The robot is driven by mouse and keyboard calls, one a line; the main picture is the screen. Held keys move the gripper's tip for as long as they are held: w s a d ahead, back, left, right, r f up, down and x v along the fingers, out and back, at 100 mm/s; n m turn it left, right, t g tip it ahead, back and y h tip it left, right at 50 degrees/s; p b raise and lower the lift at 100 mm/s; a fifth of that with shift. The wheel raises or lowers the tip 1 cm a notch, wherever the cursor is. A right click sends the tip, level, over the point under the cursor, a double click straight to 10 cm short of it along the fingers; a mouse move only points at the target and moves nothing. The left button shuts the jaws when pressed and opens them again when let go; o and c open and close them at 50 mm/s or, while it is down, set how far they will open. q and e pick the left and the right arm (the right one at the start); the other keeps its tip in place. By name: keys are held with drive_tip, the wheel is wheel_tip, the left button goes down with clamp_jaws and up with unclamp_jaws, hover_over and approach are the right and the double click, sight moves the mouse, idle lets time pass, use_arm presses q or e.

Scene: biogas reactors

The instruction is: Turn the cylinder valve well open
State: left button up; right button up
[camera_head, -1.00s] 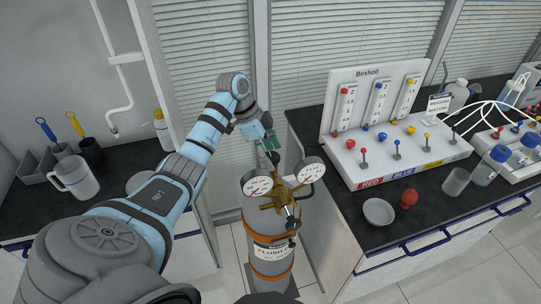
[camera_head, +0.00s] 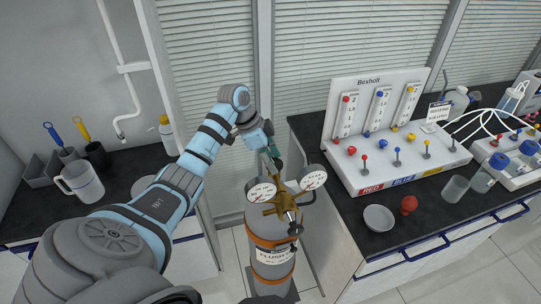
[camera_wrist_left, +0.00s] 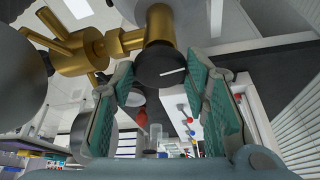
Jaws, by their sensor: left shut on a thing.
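The gas cylinder (camera_head: 272,232) is grey with orange bands and stands on the floor between two benches. On its top is a brass valve body (camera_head: 284,203) with two round white gauges (camera_head: 261,190) (camera_head: 312,177). My left gripper (camera_head: 271,152) reaches the valve from behind and above. In the left wrist view the black round valve knob (camera_wrist_left: 160,66), with a white mark on its face, sits between the green-padded fingers of my left gripper (camera_wrist_left: 164,73), which are shut on it. In the head view the knob is hidden. My right gripper is not in view.
The right bench (camera_head: 345,230) carries the flowmeter panel (camera_head: 425,157), a small bowl (camera_head: 379,218), a red ball-shaped item (camera_head: 409,204) and a beaker (camera_head: 455,188). The left bench carries a jug (camera_head: 82,183). The gauges stand close to my gripper.

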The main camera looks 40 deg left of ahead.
use_arm(q)
drive_tip(key=shift+s+d+n+p, duration=0.15)
drive_tip(key=shift+n+p, duration=0.35)
drive_tip(key=shift+n, duration=0.3)
drive_tip(key=shift+n+t+y, duration=0.3)
drive_tip(key=shift+n+y, duration=0.1)
drive_tip(key=shift+n, duration=0.1)
drive_tip(key=n, duration=0.1)
drive_tip(key=n+y, duration=0.1)
drive_tip(key=n, duration=0.1)
drive_tip(key=shift+d+f+n+t, duration=0.1)
drive_tip(key=shift+d+n+t, duration=0.05)
drive_tip(key=shift+n+t, duration=0.15)
drive_tip(key=n+y, duration=0.1)
drive_tip(key=n, duration=0.2)
drive_tip(key=shift+d+n+y, duration=0.15)
drive_tip(key=shift+n+y, duration=0.15)
drive_tip(key=n+y, duration=0.1)
drive_tip(key=n, duration=0.1)
drive_tip(key=n+y, duration=0.1)
drive_tip(key=n, duration=0.2)
drive_tip(key=shift+d, duration=0.2)
drive_tip(key=n+g+y, duration=0.1)
drive_tip(key=n, duration=0.4)
drive_tip(key=shift+d, duration=0.1)
drive_tip(key=shift+n+g+y, duration=0.3)
